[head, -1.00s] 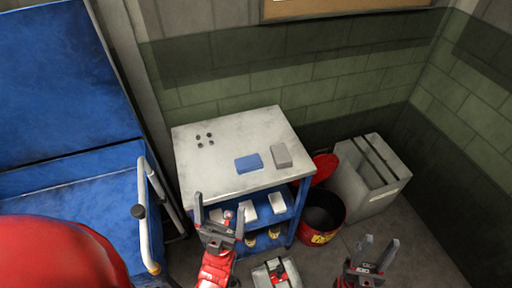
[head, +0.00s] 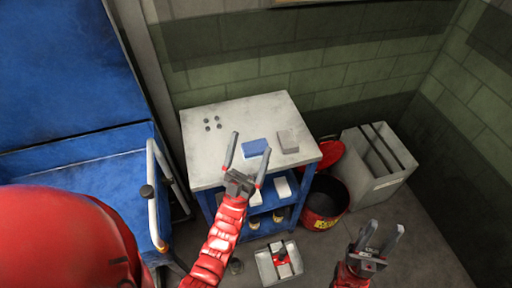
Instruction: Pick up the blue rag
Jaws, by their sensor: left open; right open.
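The blue rag (head: 255,148) is a small folded rectangle lying flat on the pale top of the cart (head: 207,165). A grey folded rag (head: 288,141) lies just right of it. My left gripper (head: 249,145) is open and empty, its fingers pointing up the picture. In the picture its fingertips lie on either side of the blue rag's lower part; I cannot tell how high above the rag they are. My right gripper (head: 384,227) is open and empty, right of the cart and apart from it.
Several small dark pieces (head: 212,123) lie on the cart's back left. A red bin (head: 325,205) and a grey slotted box (head: 377,170) stand right of the cart. A tray (head: 268,268) is on the floor in front. Blue machinery (head: 70,150) with a white rail closes the left side.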

